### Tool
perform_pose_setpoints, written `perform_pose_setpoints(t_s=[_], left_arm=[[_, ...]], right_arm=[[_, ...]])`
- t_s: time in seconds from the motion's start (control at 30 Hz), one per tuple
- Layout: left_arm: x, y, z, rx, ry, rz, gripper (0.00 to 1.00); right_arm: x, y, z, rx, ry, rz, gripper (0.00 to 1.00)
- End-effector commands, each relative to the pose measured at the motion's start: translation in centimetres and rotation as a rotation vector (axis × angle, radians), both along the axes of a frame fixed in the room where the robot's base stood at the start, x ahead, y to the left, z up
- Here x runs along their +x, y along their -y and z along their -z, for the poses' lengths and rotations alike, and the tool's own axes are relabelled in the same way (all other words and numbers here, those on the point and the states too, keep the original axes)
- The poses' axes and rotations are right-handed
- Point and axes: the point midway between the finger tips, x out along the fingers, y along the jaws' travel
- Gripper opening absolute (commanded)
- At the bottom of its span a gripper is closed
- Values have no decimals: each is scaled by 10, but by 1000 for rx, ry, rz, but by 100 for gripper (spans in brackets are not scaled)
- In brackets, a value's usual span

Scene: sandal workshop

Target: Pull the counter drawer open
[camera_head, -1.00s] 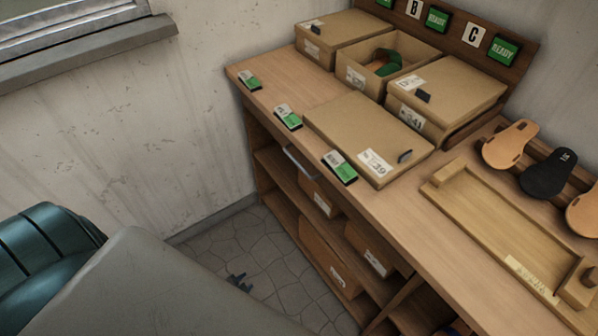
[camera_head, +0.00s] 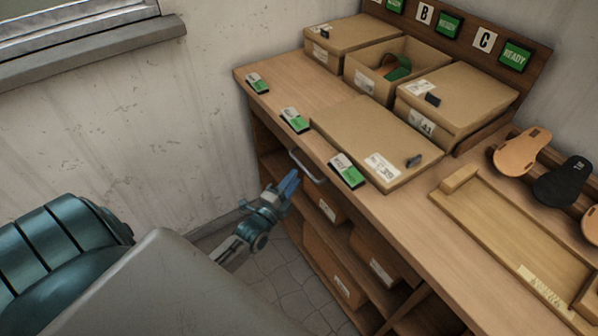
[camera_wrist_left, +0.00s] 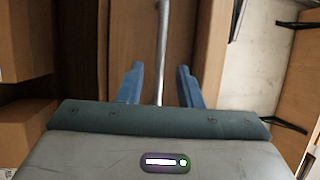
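The counter drawer has a silver bar handle (camera_head: 306,168) just under the counter's front edge. The drawer looks shut, though its front is mostly in shadow in the head view. My left gripper (camera_head: 290,183), with blue fingers, is beside the handle. In the left wrist view the handle (camera_wrist_left: 162,45) runs as an upright bar between the two open fingers of the left gripper (camera_wrist_left: 160,85), and the brown drawer front (camera_wrist_left: 182,45) is behind it. The fingers stand apart from the bar on both sides. My right gripper is not in view.
The wooden counter (camera_head: 400,215) carries a closed cardboard box (camera_head: 365,135), other boxes and a wooden tray (camera_head: 490,225). Cardboard boxes stand on the shelves below. A wall (camera_head: 205,130) closes off the left. Tiled floor (camera_head: 285,290) is clear in front.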

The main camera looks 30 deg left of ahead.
Motion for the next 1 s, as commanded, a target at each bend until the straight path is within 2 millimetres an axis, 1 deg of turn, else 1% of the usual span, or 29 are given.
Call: perform_pose_setpoints(t_s=[0.03, 0.1, 0.2, 0.37, 0.6, 0.77, 1.0], left_arm=[[9, 0, -3, -1, 2, -1, 32], [19, 0, -4, 0, 2, -1, 32], [29, 0, -5, -2, 0, -1, 32], [36, 0, -6, -1, -2, -1, 32], [36, 0, -6, -1, -2, -1, 32], [36, 0, -6, -1, -2, -1, 1], [36, 0, -6, -1, -2, -1, 0]], right_arm=[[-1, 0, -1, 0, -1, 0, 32], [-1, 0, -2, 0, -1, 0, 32], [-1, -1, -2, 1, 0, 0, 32], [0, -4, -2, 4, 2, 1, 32], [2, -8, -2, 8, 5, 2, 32], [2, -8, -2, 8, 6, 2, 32], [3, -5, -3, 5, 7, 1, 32]])
